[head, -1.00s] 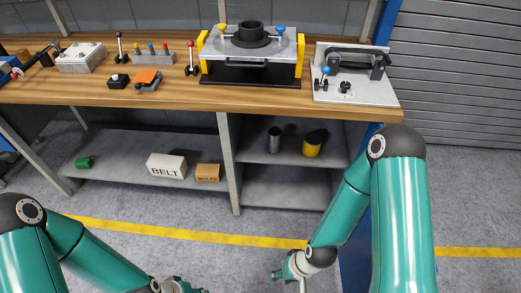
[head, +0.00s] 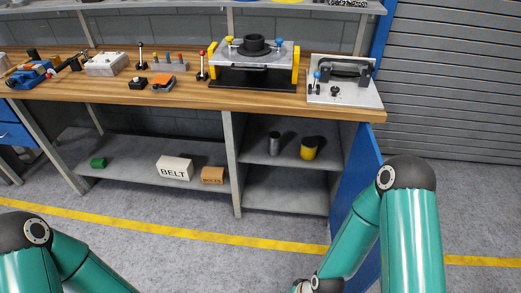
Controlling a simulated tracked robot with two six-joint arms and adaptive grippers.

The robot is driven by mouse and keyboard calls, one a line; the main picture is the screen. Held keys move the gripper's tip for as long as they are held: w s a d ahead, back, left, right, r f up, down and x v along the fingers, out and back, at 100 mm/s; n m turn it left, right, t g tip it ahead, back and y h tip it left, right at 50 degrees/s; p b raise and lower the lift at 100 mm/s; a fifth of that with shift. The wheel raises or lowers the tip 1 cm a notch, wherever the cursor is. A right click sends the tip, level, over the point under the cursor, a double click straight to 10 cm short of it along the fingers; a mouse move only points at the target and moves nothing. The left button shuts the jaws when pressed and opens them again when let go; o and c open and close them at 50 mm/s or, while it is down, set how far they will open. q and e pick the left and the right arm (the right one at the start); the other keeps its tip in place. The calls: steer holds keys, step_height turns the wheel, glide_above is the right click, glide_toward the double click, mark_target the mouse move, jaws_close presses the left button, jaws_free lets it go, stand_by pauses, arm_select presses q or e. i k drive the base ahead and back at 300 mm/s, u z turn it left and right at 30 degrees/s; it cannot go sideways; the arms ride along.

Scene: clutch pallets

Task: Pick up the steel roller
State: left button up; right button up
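A grey metal cylinder (head: 274,143), which looks like the steel roller, stands upright on the upper shelf of the open cabinet compartment under the bench. A yellow cylinder with a dark top (head: 309,149) stands to its right on the same shelf, apart from it. My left arm enters at the lower left and my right arm at the lower right. Both grippers are below the picture's edge, so their fingers are hidden. Neither arm reaches the cabinet.
The wooden bench (head: 130,93) carries fixtures and levers. A BELT box (head: 175,168), a BOLTS box (head: 213,175) and a green block (head: 98,163) sit on the low left shelf. A blue cabinet door (head: 362,178) stands open beside my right arm. Floor ahead is clear.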

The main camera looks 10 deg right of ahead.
mark_target(275, 138)
steer(key=z, duration=0.15)
steer(key=i, duration=0.9)
steer(key=u, duration=0.05)
